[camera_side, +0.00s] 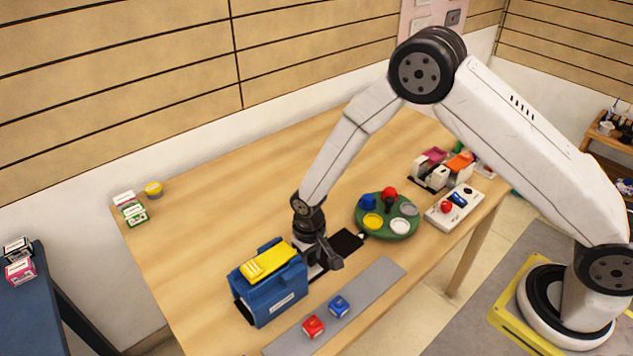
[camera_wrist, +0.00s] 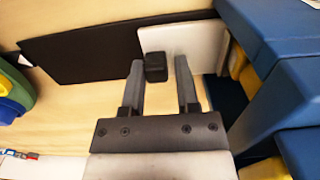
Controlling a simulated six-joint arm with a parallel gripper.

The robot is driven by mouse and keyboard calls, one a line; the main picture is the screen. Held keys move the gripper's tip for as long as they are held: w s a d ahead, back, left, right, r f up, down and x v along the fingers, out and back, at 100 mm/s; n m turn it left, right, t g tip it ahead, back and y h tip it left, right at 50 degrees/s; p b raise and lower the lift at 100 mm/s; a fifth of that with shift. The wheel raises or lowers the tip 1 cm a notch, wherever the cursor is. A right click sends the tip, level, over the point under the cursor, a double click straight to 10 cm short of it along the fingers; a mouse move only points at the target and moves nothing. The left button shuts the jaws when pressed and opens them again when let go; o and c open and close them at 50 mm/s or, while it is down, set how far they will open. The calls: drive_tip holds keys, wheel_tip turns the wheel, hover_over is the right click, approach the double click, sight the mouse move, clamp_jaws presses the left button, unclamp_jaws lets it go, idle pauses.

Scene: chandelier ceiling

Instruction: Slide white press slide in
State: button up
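The white press slide (camera_wrist: 205,42) lies flat beside the blue press (camera_wrist: 262,35) in the wrist view, with a black knob (camera_wrist: 156,68) at its near left corner. My gripper (camera_wrist: 159,64) is open, with one finger on each side of the knob and a narrow gap showing on both sides. In the side view my gripper (camera_side: 322,260) reaches down just right of the blue press (camera_side: 272,292) and hides most of the slide. The press has a yellow top (camera_side: 267,263); its opening faces the slide in the wrist view.
A black plate (camera_side: 345,242) lies right of my gripper. A green disc (camera_side: 388,216) with coloured pieces stands beyond it. The table's back left is mostly clear.

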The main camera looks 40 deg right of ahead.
drive_tip(key=o, duration=0.3)
drive_tip(key=shift+a, duration=0.2)
drive_tip(key=shift+d, duration=0.1)
drive_tip(key=shift+r, duration=0.1)
drive_tip(key=shift+r, duration=3.8)
drive_tip(key=shift+r, duration=0.2)
drive_tip(key=shift+r, duration=2.3)
clamp_jaws()
